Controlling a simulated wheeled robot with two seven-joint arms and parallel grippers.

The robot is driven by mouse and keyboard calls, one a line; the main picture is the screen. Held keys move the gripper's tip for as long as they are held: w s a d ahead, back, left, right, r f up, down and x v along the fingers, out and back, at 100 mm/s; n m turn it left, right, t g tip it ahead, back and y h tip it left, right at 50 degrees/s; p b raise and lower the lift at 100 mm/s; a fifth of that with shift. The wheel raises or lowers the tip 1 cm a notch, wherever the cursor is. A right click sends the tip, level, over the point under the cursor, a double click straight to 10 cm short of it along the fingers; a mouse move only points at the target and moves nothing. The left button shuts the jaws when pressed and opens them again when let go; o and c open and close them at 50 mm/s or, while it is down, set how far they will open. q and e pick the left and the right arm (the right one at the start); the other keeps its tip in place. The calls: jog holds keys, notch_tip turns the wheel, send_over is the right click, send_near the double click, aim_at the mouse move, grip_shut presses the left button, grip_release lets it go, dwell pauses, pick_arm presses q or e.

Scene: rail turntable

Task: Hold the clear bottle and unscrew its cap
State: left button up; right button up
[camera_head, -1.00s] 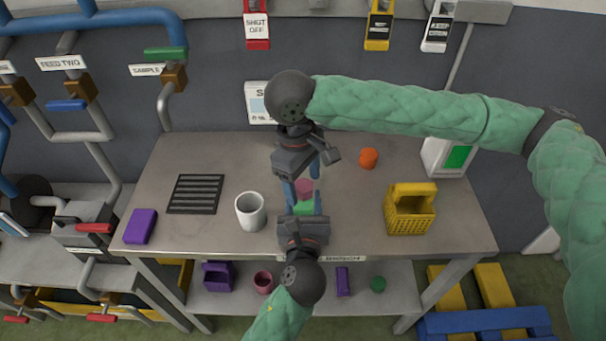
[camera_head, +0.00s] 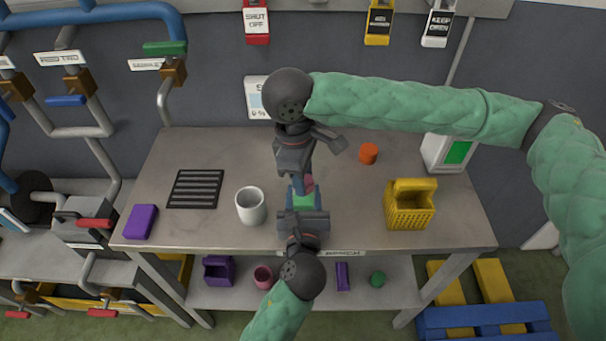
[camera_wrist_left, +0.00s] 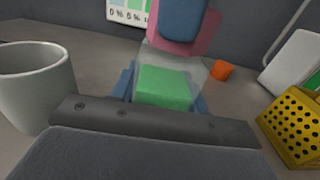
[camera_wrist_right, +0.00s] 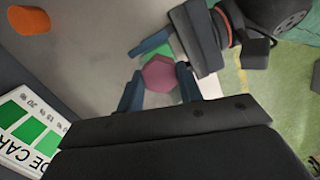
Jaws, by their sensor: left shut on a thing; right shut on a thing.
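The clear bottle (camera_wrist_left: 190,66), with a green block of colour in its lower part (camera_wrist_left: 165,88), stands upright at the bench's front middle. My left gripper (camera_head: 303,199) is shut around its body, one blue finger on each side. The pink, many-sided cap (camera_wrist_right: 158,73) is at the bottle's top; it also shows in the left wrist view (camera_wrist_left: 178,38). My right gripper (camera_wrist_right: 159,86) reaches down from above and is shut on the cap, fingers on opposite sides. In the head view the right gripper (camera_head: 304,183) hides part of the cap. I cannot tell whether the cap is still seated.
A white mug (camera_head: 251,207) stands left of the bottle, close to my left gripper. A yellow basket (camera_head: 409,211) and an orange cylinder (camera_head: 368,154) are to the right. A black grate (camera_head: 195,189) and a purple block (camera_head: 140,222) lie at the left.

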jog(key=shift+n, duration=1.2)
jog(key=shift+n+t, duration=0.3)
jog(key=shift+n, duration=0.9)
jog(key=n, duration=0.3)
jog(key=shift+s+n, duration=0.1)
jog(key=shift+n, duration=0.2)
jog(key=n, duration=0.3)
jog(key=shift+n+t, duration=0.4)
jog(key=shift+n+y, duration=0.3)
jog(key=shift+n, duration=0.8)
